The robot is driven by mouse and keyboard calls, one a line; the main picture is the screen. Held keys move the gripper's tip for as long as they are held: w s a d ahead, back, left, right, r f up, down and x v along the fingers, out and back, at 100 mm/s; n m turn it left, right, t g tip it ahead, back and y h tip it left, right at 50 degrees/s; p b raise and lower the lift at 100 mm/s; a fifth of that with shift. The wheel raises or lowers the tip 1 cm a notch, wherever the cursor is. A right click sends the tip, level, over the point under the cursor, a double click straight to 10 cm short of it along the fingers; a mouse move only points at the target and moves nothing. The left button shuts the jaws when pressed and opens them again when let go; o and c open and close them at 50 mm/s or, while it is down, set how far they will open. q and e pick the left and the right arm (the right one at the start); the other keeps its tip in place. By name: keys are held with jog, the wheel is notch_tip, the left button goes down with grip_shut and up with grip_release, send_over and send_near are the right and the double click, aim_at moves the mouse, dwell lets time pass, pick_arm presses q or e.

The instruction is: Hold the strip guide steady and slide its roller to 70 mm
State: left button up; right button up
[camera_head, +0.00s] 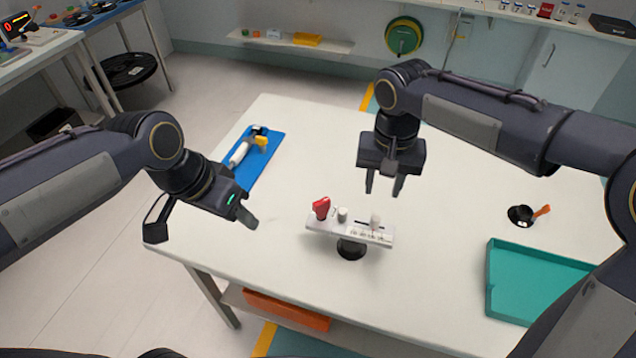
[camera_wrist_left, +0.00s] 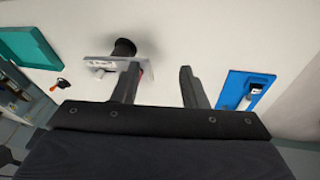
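The strip guide (camera_head: 325,228) is a pale bar on a round black base (camera_head: 350,250), near the middle of the white table. A red clamp-like knob (camera_head: 320,208) stands at its left end. A short grey post (camera_head: 342,214) and a pale upright peg (camera_head: 375,222) stand along it; I cannot tell which is the roller, and the scale marks are too small to read. My left gripper (camera_head: 249,220) is open and empty, left of the guide. In the left wrist view (camera_wrist_left: 158,68), one finger partly hides the guide (camera_wrist_left: 95,58). My right gripper (camera_head: 383,190) is open and empty above and behind the guide's right half.
A blue mat (camera_head: 262,160) with a white-and-yellow tool lies at the back left. A black round item with an orange handle (camera_head: 521,214) sits on the right, behind a teal tray (camera_head: 535,265). The table (camera_head: 290,270) is bare around the guide.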

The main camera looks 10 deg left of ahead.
pick_arm(q)
jog(key=w+d+f+m+g+y, duration=0.1)
jog(key=w+d+m+g+y, duration=0.1)
jog(key=w+d+m, duration=0.35)
jog(key=m+y, duration=0.1)
send_over(315, 204)
notch_tip(315, 204, down, 3)
jog(key=shift+f, duration=0.4)
notch_tip(315, 204, down, 7)
grip_shut()
pick_arm(e)
jog(key=shift+o, duration=0.2)
